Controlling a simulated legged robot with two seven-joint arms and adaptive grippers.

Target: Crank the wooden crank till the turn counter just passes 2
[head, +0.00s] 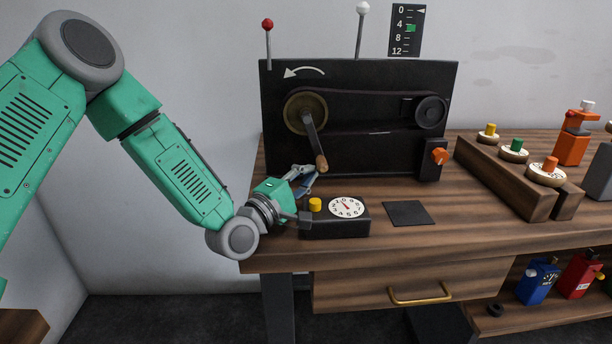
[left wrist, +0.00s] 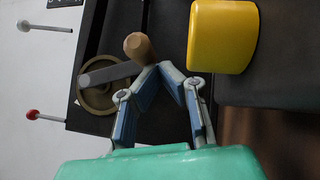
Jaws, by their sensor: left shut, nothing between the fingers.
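The wooden crank knob (head: 321,162) sits at the lower end of a grey crank arm (head: 311,134) on a brass wheel (head: 305,113), on the black dynamo panel (head: 360,80). The arm points down and slightly right. My left gripper (head: 312,172) is by the knob. In the left wrist view, its fingertips (left wrist: 165,68) are closed together, with the knob (left wrist: 138,46) just beyond them, and nothing shows between them. Whether they touch the knob I cannot tell. The turn counter (head: 346,208) is a white dial with a red pointer in a black box; its reading is too small to tell.
A yellow button (head: 315,204) stands on the counter box, close to my left gripper. A black pad (head: 408,213) lies right of it. An orange knob (head: 439,156) is at the panel's lower right. A wooden rack (head: 500,175) holds several discs. A curved white arrow (head: 304,72) points left.

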